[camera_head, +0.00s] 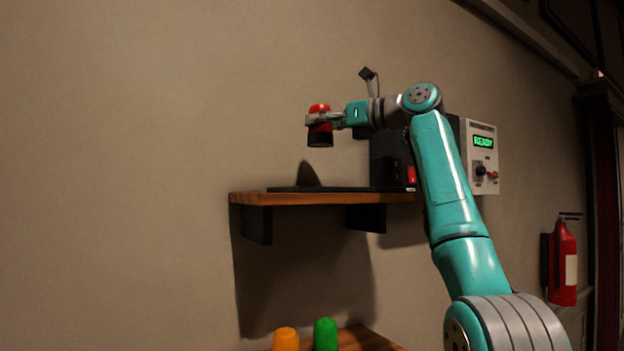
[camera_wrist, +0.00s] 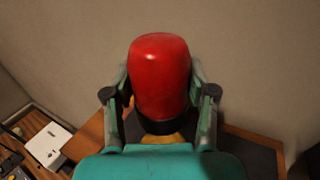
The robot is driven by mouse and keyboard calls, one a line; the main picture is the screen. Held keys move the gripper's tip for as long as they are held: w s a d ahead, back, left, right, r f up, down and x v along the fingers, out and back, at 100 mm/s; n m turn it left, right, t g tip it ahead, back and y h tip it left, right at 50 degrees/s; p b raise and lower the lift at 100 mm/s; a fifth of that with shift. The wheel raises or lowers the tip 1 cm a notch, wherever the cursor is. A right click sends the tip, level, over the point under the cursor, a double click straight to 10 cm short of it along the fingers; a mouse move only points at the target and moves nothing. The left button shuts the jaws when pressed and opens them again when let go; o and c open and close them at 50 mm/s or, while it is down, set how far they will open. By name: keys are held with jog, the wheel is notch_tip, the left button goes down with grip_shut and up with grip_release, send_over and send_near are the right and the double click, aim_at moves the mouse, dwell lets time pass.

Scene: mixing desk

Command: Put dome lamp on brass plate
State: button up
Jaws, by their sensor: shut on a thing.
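A red dome lamp (camera_head: 319,108) with a black base is held upright in my gripper (camera_head: 322,119), above the wooden shelf and clear of it. In the wrist view the red dome (camera_wrist: 160,75) sits between the two fingers of my gripper (camera_wrist: 160,93), which are shut on its sides. A yellowish patch (camera_wrist: 163,138) shows just below the lamp's black base in the wrist view. It looks like part of the brass plate, mostly hidden by the lamp and gripper. I cannot make out the plate in the head view. An orange dome (camera_head: 286,339) and a green dome (camera_head: 325,334) stand lower down.
The wooden shelf (camera_head: 250,199) carries a thin dark mat (camera_head: 340,189) and a black box at its right end. A grey panel (camera_head: 484,150) reading READY is on the wall. A fire extinguisher (camera_head: 563,262) hangs far right. The air left of the lamp is free.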

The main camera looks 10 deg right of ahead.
notch_tip(320, 180, down, 9)
dwell(0.5)
jog(key=shift+f, duration=0.1)
jog(key=o, duration=1.4)
jog(key=shift+o, duration=0.2)
jog(key=shift+s+d, duration=0.2)
jog(key=v, duration=1.1)
jog(key=shift+s, duration=0.2)
jog(key=shift+d, duration=0.2)
